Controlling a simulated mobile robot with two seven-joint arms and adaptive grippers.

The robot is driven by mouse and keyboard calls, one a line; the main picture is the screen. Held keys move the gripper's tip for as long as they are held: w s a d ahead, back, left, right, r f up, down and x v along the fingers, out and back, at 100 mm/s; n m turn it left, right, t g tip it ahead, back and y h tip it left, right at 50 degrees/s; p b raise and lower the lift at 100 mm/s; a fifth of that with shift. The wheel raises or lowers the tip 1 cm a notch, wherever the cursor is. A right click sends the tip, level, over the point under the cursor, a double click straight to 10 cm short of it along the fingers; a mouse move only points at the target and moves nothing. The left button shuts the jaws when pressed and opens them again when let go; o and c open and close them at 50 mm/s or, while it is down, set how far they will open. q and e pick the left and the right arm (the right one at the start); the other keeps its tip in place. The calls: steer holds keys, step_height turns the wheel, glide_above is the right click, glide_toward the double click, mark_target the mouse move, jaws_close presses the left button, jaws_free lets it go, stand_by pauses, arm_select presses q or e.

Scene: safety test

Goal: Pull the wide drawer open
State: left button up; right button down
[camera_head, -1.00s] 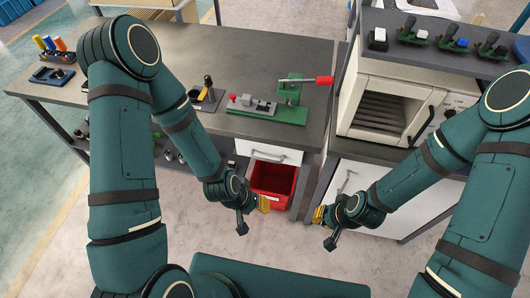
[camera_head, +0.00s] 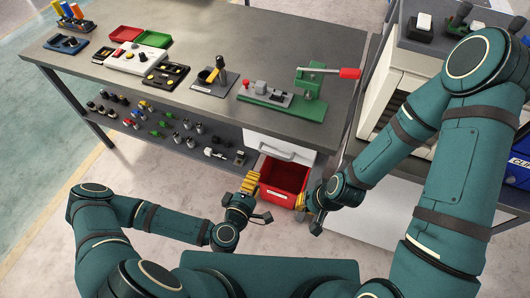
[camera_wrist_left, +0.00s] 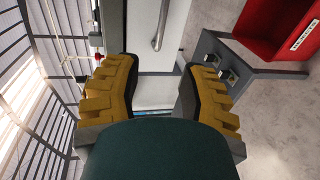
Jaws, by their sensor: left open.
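The white drawer (camera_head: 268,145) sits under the right part of the workbench, above a red bin, and looks shut. Its grey bar handle (camera_head: 276,153) runs across the front. In the left wrist view the handle (camera_wrist_left: 161,28) stands beyond the fingertips, with a gap between. My left gripper (camera_head: 250,184) is in front of and below the drawer, left of the bin, touching nothing that I can see. In the left wrist view its yellow-padded fingers (camera_wrist_left: 160,88) are apart and empty. My right gripper (camera_head: 306,201) is right of the bin; its jaw state is unclear.
The red bin (camera_head: 283,180) stands under the drawer between my grippers. The workbench (camera_head: 205,45) carries a green toggle press (camera_head: 300,100), trays and small parts. A lower shelf (camera_head: 150,118) holds several tools. A white oven cabinet (camera_head: 385,100) stands at right. The floor in front is free.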

mark_target(269, 154)
arm_select(q)
steer(key=b+x, duration=0.1)
steer(key=x, duration=1.2)
steer(key=shift+w+d+b, duration=0.15)
steer(key=shift+w+b, duration=0.05)
steer(key=shift+b, duration=0.2)
jaws_close()
